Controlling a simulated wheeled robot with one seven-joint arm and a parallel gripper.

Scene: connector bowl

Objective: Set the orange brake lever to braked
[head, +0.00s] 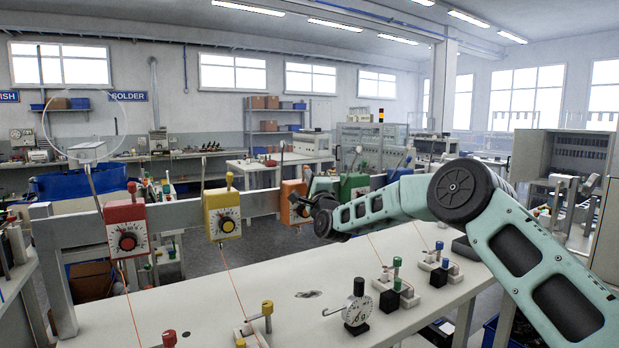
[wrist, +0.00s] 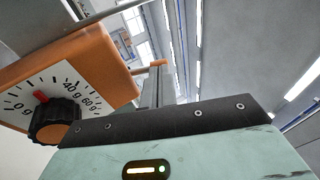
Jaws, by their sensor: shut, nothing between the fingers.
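The orange tensioner box (head: 291,198) hangs on the grey rail, third from the left, partly covered by my gripper (head: 319,190). In the wrist view the orange box (wrist: 98,58) fills the upper left, with its gram dial and black knob (wrist: 55,122) with a red pointer. An orange-capped lever (wrist: 158,63) sticks out from the right side of the box, close to the tips of my gripper (wrist: 159,82). The fingers are shut with nothing between them. I cannot tell whether they touch the lever. In the head view the lever is not clear.
A red box (head: 124,228), a yellow box (head: 222,213) and a green box (head: 353,186) hang on the same rail (head: 170,215). The white bench (head: 300,320) in front carries a round dial gauge (head: 357,308) and small posts with coloured caps. Thin orange wires run down to the bench.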

